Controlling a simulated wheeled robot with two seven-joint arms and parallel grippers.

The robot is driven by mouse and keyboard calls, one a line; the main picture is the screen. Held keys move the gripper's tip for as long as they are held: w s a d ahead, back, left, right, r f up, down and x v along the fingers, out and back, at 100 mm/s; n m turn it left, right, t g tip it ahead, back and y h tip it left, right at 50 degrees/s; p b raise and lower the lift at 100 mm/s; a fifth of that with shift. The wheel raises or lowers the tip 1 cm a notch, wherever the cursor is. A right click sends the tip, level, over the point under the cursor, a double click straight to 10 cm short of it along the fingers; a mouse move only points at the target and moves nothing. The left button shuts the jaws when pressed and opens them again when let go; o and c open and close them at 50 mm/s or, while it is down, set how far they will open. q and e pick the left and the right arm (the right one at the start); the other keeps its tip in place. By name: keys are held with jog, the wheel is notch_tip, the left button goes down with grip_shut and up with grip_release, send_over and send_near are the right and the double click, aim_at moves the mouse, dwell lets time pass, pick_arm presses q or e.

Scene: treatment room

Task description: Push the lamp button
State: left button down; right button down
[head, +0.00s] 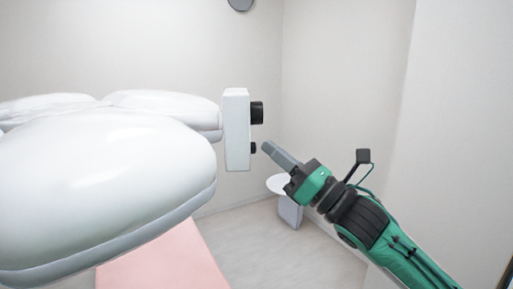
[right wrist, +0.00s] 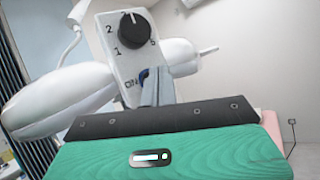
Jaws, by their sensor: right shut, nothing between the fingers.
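The white surgical lamp (head: 110,165) fills the left of the head view. In the right wrist view the numbered dial knob (right wrist: 133,30) sits above the shut fingers (right wrist: 156,84). My left gripper is not in view.
A pink bed (head: 160,262) lies below the lamp. A small white round table (head: 290,208) stands on the floor behind my right gripper. The white wall (head: 455,110) is at the right. Open air surrounds the right side of the control box.

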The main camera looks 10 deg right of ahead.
jog(key=shift+a, duration=0.45)
dwell(0.7)
jog(key=shift+d, duration=0.9)
jog(key=d+b, duration=0.2)
jog(key=d, duration=0.4)
jog(key=shift+s, duration=0.35)
